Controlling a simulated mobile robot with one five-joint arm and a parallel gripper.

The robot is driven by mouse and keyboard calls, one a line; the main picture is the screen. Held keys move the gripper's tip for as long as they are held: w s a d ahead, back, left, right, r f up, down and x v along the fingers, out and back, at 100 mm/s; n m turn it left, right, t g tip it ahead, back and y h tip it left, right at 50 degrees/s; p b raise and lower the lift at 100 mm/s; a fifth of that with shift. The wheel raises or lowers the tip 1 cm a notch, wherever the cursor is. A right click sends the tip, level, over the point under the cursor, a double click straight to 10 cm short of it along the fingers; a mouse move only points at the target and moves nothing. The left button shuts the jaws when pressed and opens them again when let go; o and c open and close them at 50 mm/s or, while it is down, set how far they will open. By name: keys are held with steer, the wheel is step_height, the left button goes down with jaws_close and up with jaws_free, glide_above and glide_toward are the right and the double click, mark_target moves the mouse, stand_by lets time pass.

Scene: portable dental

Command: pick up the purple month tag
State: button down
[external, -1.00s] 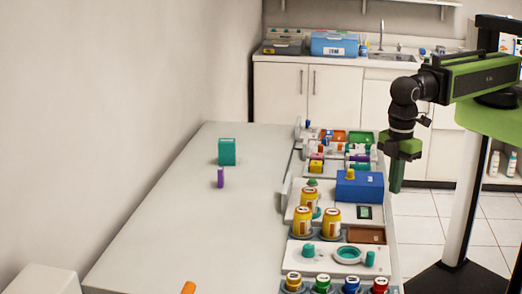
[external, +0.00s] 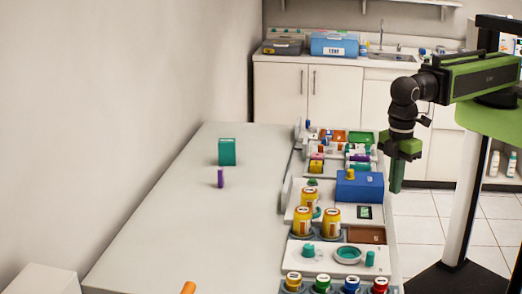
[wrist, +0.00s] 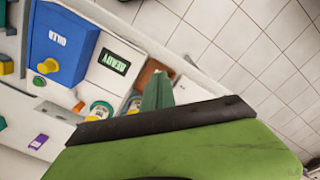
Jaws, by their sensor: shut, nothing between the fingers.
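A small purple tag (external: 220,178) stands upright on the pale table, left of the trays, in front of a teal block. A purple piece with a pale mark (wrist: 38,141), probably the same tag, shows at the lower left of the wrist view. My gripper (external: 396,186) points down beyond the table's right edge, over the floor, well to the right of the tag. In the wrist view its green fingers (wrist: 157,92) are together with nothing between them. Another purple piece (external: 359,158) lies in the far trays.
A teal block (external: 227,152) stands behind the tag. A blue box (external: 360,187), yellow jars (external: 303,222) and several coloured caps line the table's right side, between my gripper and the tag. The left part of the table (external: 190,230) is mostly clear. A wall runs along the left.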

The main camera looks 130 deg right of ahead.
stand_by(0.3)
steer(key=c, duration=0.8)
jaws_free()
steer(key=shift+c, duration=0.2)
